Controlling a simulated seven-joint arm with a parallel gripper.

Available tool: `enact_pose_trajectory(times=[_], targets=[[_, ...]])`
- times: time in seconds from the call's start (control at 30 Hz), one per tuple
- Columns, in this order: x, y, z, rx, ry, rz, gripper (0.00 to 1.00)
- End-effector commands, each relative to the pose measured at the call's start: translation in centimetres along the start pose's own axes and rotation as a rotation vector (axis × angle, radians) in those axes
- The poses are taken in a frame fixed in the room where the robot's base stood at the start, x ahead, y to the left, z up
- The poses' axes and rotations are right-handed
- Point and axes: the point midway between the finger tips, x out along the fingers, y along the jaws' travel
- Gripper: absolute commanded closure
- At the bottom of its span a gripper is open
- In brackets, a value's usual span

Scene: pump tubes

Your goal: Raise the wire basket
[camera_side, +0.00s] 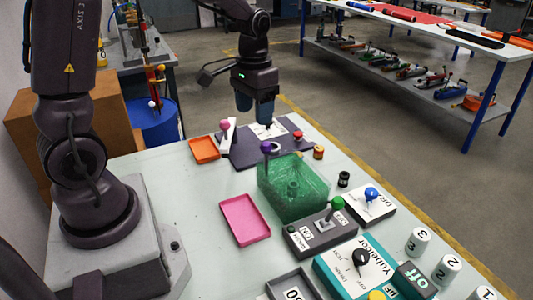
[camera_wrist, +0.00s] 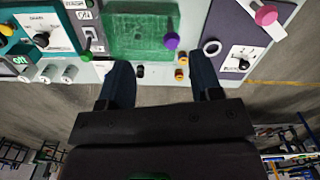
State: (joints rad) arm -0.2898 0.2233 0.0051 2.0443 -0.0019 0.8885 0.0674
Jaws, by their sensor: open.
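The wire basket (camera_side: 308,196) is a green, see-through mesh box standing on the pale table right of centre in the side view. It also shows at the top of the wrist view (camera_wrist: 130,30). A purple ball knob (camera_side: 266,147) stands at its far left corner; it appears beside the basket in the wrist view (camera_wrist: 172,41). I cannot tell whether the knob joins the basket. My gripper (camera_side: 254,110) hangs above and behind the basket, over the dark panel area, apart from it. Its two blue fingers (camera_wrist: 161,68) are spread with nothing between them.
A dark panel (camera_side: 245,155) with a pink-knobbed lever (camera_side: 225,125) lies behind the basket. An orange tray (camera_side: 204,150) and pink tray (camera_side: 245,220) lie left. A green-knobbed switch box (camera_side: 322,232), blue-knobbed box (camera_side: 371,195) and several white cylinders crowd the front right.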

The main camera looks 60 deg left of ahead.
Motion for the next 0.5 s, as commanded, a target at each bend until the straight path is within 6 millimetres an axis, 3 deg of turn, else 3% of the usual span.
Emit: enact_pose_trajectory(times=[0.1,0.23,0.37,0.5], targets=[[1.9,-1.0,-2.1,-0.005,-0.026,0.002,0.41],[1.6,-1.2,-4.1,0.016,0.006,-0.001,0.41],[2.2,-1.2,-4.2,0.033,0.011,-0.001,0.41],[4.4,-1.2,-4.2,0.032,0.009,-0.001,0.41]])
